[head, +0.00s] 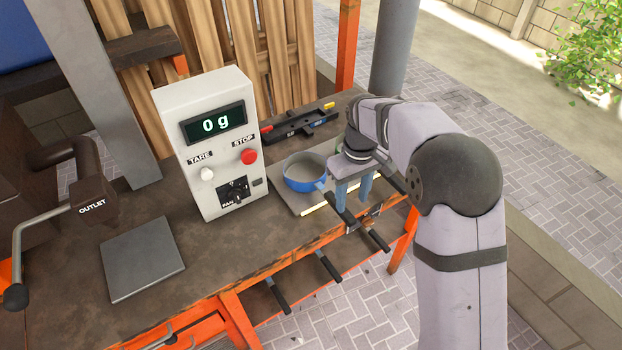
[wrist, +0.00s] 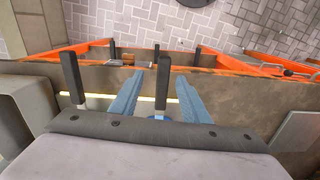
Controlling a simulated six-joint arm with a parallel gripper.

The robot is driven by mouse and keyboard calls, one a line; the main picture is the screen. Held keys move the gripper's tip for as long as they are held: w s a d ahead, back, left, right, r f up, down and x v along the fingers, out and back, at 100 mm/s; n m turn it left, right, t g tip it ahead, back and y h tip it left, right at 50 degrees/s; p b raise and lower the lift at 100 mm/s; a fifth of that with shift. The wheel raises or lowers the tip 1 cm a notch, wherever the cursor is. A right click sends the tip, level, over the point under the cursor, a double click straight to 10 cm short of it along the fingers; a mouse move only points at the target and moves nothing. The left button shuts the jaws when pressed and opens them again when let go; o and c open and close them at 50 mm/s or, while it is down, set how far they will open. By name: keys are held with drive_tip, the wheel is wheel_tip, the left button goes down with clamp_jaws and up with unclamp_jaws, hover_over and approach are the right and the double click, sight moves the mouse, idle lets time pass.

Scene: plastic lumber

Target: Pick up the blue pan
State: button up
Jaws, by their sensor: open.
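The blue pan (head: 305,172) sits on a grey plate (head: 290,198) on the workbench, its open top facing up. Its black handle (head: 343,209) points toward the bench's front edge. My gripper (head: 352,205) is open, with its two blue fingers pointing down around the handle. In the wrist view, the black handle (wrist: 161,85) lies between the fingers of my gripper (wrist: 158,72), with gaps visible on both sides. A small blue part of the pan (wrist: 160,120) shows there; my gripper body hides the rest.
Another black handle (wrist: 73,78) lies left of the fingers in the wrist view. A white control box (head: 208,145) reading 0 g stands left of the pan. Several black handles (head: 328,266) stick out below the bench's front edge. A bare grey plate (head: 142,258) lies at left.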

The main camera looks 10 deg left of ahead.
drive_tip(key=shift+w+a+f+n, duration=0.1)
drive_tip(key=shift+w+a+n, duration=0.15)
drive_tip(key=shift+a, duration=0.35)
drive_tip(key=shift+w+a+f+n, duration=0.15)
drive_tip(key=shift+w+a, duration=0.2)
drive_tip(key=shift+a, duration=0.25)
drive_tip(key=shift+d+f+p, duration=0.1)
drive_tip(key=shift+f+p, duration=1.75)
drive_tip(key=shift+f, duration=1.75)
drive_tip(key=shift+r, duration=0.1)
clamp_jaws()
